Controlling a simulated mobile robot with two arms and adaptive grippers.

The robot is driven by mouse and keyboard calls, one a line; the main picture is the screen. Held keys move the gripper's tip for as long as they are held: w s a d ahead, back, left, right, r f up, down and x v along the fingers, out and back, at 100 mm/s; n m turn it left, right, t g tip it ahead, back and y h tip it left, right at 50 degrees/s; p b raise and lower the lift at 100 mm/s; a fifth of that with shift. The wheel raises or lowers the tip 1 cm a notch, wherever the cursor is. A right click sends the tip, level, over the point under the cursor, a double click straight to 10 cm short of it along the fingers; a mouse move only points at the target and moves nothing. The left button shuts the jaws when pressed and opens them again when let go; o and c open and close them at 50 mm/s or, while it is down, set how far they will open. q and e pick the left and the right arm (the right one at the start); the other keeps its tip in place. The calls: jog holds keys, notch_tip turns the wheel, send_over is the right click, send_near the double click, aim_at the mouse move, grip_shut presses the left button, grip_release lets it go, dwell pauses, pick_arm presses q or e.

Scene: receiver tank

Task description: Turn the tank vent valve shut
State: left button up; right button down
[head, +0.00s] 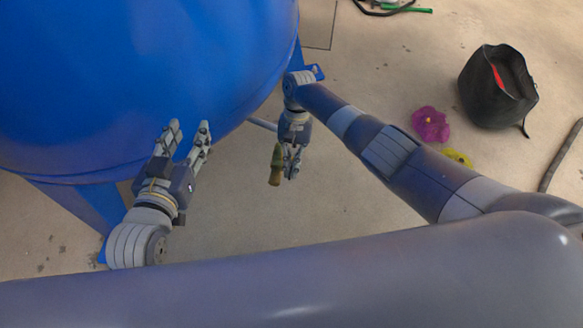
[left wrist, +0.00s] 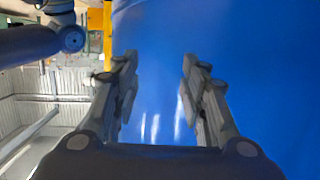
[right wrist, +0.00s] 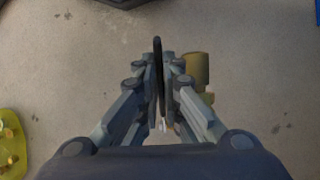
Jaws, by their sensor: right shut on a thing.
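The tank (head: 130,70) is a large blue vessel filling the upper left of the head view; it also fills the right of the left wrist view (left wrist: 240,70). The brass vent valve (head: 276,165) is below the tank, beside my right gripper (head: 291,172). In the right wrist view the brass body (right wrist: 196,70) lies just right of the fingers, partly hidden by them. My right gripper (right wrist: 160,80) is shut on a thin dark valve handle (right wrist: 158,60) seen edge-on. My left gripper (head: 190,130) is open and empty in front of the tank; its spread fingers show in the left wrist view (left wrist: 157,75).
A black bag (head: 490,90) stands on the floor at the right, with a magenta item (head: 430,124) and a yellow item (head: 457,157) near it. A dark hose (head: 562,155) lies at the far right. The floor below the valve is clear. A blue tank leg (head: 85,205) stands at the left.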

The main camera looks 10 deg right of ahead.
jog(key=shift+w+g+b, duration=0.2)
jog(key=shift+g+b, duration=0.1)
jog(key=shift+b, duration=0.65)
jog(key=shift+w+d+r+g+b, duration=0.15)
jog(key=shift+r+g+b, duration=0.15)
jog(key=shift+b, duration=0.55)
pick_arm(q)
jog(key=s+d+r+t+h, duration=0.1)
jog(key=r+t+h, duration=0.1)
jog(key=r+t, duration=0.3)
jog(key=s+r+t+h, duration=0.1)
jog(key=r+t, duration=0.4)
jog(key=r, duration=0.7)
jog(key=shift+s+d+r+t+h, duration=0.35)
jog(key=shift+s+t+h, duration=0.05)
jog(key=shift+s, duration=0.15)
pick_arm(e)
jog(key=shift+r, duration=0.1)
